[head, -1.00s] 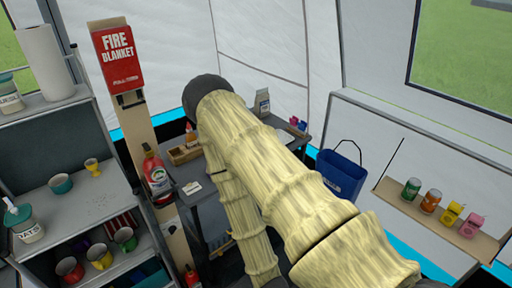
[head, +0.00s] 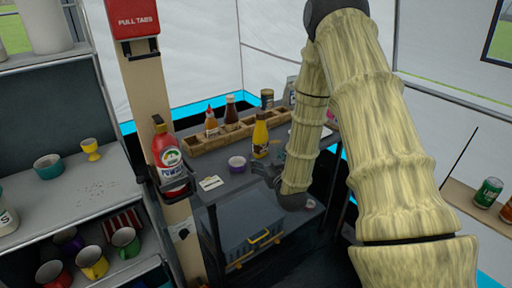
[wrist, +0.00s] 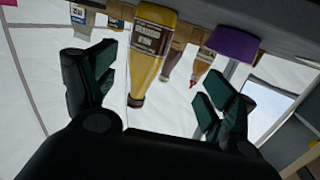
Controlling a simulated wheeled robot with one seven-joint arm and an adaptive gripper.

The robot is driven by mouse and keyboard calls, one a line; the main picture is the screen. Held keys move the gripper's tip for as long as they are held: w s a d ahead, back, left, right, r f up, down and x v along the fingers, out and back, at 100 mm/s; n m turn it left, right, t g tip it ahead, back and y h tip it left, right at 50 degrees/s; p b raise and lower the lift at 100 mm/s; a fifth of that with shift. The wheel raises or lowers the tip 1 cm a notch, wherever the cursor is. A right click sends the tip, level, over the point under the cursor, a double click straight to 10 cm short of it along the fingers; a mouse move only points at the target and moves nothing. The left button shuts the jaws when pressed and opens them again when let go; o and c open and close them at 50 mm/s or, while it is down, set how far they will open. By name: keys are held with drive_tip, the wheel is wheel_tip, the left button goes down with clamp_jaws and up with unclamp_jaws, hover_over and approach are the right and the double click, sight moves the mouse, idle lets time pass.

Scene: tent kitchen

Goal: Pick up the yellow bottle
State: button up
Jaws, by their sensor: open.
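The yellow bottle (head: 261,135) stands on the grey table (head: 222,180), in front of a wooden divided tray (head: 205,143). In the wrist view the scene is upside down, and the yellow bottle (wrist: 152,45) shows between the two fingers, with a dark label and its cap toward the lower part of the picture. My gripper (wrist: 155,78) is open and empty. In the head view my gripper (head: 268,172) is just in front of the bottle, partly hidden by my arm. I cannot tell the exact gap to the bottle.
A small purple bowl (head: 237,163) stands left of the bottle; it also shows in the wrist view (wrist: 233,42). An orange sauce bottle (head: 211,123) and a brown bottle (head: 231,110) stand at the tray.

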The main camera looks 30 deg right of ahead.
sight(263, 140)
drive_tip(key=shift+w+d+r+t, duration=0.2)
drive_tip(key=shift+w+d+r, duration=0.25)
drive_tip(key=shift+w, duration=0.15)
drive_tip(key=shift+w+d+r+t, duration=0.2)
drive_tip(key=shift+w+d+r, duration=0.25)
drive_tip(key=shift+w, duration=0.15)
drive_tip(key=x, duration=0.3)
drive_tip(key=shift+w, duration=0.15)
drive_tip(key=shift+d+p+x, duration=0.2)
drive_tip(key=shift+p+x, duration=0.15)
drive_tip(key=shift+x, duration=1.25)
drive_tip(key=shift+d+p+x, duration=0.25)
drive_tip(key=shift+p+x, duration=0.05)
drive_tip(key=shift+x, duration=1.3)
drive_tip(key=shift+f, duration=0.1)
drive_tip(key=c, duration=1.5)
